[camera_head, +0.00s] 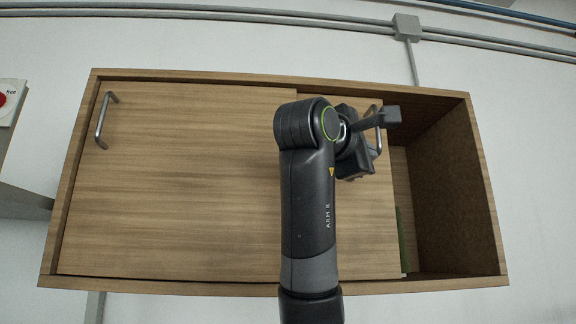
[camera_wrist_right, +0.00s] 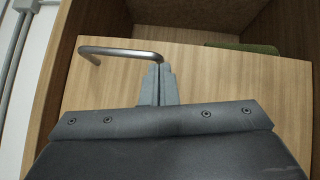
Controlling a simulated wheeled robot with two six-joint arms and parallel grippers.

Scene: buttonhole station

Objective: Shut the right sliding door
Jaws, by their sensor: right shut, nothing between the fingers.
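The right sliding door (camera_head: 362,235) is a light wooden panel set partly behind the left door (camera_head: 180,180). The cabinet's right end stands open beside it. Its metal bar handle (camera_head: 378,138) is near its right edge, partly hidden by my right arm; it also shows in the right wrist view (camera_wrist_right: 120,50). My right gripper (camera_wrist_right: 159,72) is shut and empty, its fingertips by one end of the handle. I cannot tell whether they touch it. My left gripper is not in view.
The wooden cabinet (camera_head: 280,80) has a dark inner side wall (camera_head: 455,190) at right. A green item (camera_head: 404,235) lies inside the opening, just past the door edge. The left door has its own handle (camera_head: 103,120). Grey pipes (camera_head: 250,15) run along the wall above.

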